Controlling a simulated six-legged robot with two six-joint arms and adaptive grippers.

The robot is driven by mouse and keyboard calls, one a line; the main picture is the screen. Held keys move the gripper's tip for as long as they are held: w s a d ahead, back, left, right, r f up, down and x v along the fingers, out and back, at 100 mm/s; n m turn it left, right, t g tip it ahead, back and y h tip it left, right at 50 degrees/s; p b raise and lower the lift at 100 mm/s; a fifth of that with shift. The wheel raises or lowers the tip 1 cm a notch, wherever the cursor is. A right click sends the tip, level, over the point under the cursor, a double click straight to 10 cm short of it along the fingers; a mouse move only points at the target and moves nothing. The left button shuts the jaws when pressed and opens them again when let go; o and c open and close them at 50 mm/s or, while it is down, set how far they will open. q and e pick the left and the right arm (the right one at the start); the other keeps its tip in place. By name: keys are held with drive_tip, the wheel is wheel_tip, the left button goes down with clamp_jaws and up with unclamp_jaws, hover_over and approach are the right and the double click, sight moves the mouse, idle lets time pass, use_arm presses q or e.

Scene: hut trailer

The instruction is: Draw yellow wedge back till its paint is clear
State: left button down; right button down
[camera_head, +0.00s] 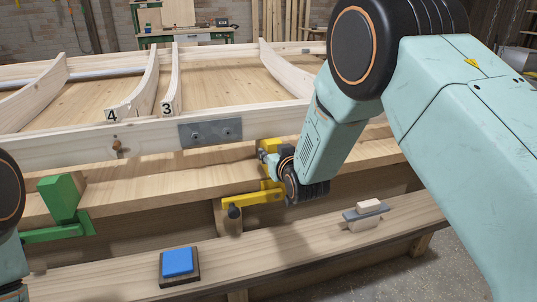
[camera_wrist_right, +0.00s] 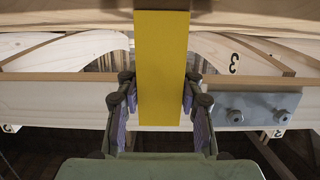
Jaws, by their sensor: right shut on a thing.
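The yellow wedge (camera_wrist_right: 162,50) shows as a flat yellow bar in the right wrist view, between the two fingers of my right gripper (camera_wrist_right: 160,85). The fingers' purple pads lie along both its sides. In the head view my right gripper (camera_head: 272,168) reaches down at the beam, and only a little of the wedge (camera_head: 268,146) shows past it. A yellow arm-like part (camera_head: 252,199) with a dark end sticks out to the left, just below the gripper. The wedge's far end and any paint mark on it are hidden. My left gripper is out of view.
A green block (camera_head: 62,197) stands on the left with a green arm below it. A metal plate (camera_head: 211,133) is bolted to the frame, near ribs marked 4 and 3.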

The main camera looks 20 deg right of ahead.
drive_tip(key=shift+s, duration=0.15)
drive_tip(key=shift+s+p, duration=0.3)
drive_tip(key=shift+s, duration=0.05)
drive_tip(key=shift+s+p, duration=0.5)
drive_tip(key=shift+s, duration=0.45)
drive_tip(key=c, duration=0.7)
unclamp_jaws()
drive_tip(key=shift+r+p+v, duration=0.2)
drive_tip(key=shift+p+v, duration=0.6)
drive_tip(key=shift+v, duration=0.45)
drive_tip(key=shift+r+p+v, duration=0.2)
drive_tip(key=shift+p+v, duration=0.65)
drive_tip(key=shift+v, duration=0.45)
drive_tip(key=shift+r+p+v, duration=0.25)
drive_tip(key=shift+p+v, duration=0.55)
drive_tip(key=shift+v, duration=0.45)
drive_tip(key=shift+w+f, duration=0.15)
